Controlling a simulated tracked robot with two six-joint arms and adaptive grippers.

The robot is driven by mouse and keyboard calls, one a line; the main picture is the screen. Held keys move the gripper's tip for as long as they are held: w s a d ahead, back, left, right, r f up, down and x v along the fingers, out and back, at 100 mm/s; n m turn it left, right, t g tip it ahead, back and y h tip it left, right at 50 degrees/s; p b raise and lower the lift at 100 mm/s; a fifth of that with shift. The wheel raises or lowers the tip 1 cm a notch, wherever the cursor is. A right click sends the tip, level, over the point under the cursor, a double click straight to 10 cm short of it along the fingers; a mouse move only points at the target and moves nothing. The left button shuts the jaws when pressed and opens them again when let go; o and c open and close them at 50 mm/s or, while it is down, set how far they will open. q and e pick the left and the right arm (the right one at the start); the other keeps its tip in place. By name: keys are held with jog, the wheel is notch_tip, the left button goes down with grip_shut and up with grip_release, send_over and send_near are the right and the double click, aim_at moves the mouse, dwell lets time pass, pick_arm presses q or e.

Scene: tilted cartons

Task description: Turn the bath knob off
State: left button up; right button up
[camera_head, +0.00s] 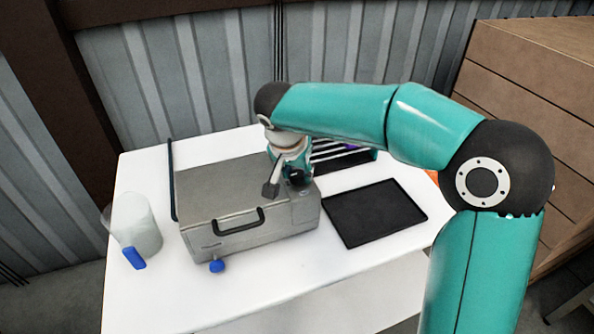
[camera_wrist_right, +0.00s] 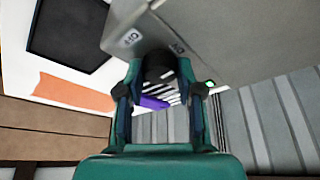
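The bath is a grey metal box with a lid and black handle (camera_head: 215,215) on the white table. Its black knob (camera_head: 297,177) sits on top at the right end. In the right wrist view the dark knob (camera_wrist_right: 158,66) lies between the two fingers of my right gripper (camera_wrist_right: 160,78), beside small printed marks on the grey panel. My right gripper (camera_head: 283,178) comes down over the knob in the head view. I cannot tell whether the fingers press on the knob or stand just clear of it. My left gripper is not in view.
A clear jug with a blue handle (camera_head: 134,228) stands left of the bath. A blue tap (camera_head: 217,266) sticks out at its front. A black tray (camera_head: 374,212) lies to the right, with a striped rack (camera_head: 335,155) behind. Wooden boxes (camera_head: 530,75) stand at the right.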

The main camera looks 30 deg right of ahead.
jog(key=shift+c, duration=1.2)
jog(key=shift+n, duration=0.4)
jog(key=shift+n+t+y+b, duration=0.45)
jog(key=shift+n+b, duration=0.2)
jog(key=shift+n, duration=0.25)
jog(key=n, duration=0.2)
jog(key=shift+d+n+t+y, duration=0.1)
jog(key=shift+n+t+y, duration=0.2)
jog(key=shift+t+y, duration=0.05)
jog(key=n, duration=0.2)
jog(key=n+y, duration=0.1)
jog(key=n, duration=0.1)
jog(key=shift+d+r+y, duration=0.1)
jog(key=shift+y, duration=0.2)
jog(key=n+y+p, duration=0.1)
jog(key=n, duration=0.2)
jog(key=n+y, duration=0.1)
jog(key=n, duration=0.2)
jog(key=shift+d+p, duration=0.1)
jog(key=shift+p, duration=0.3)
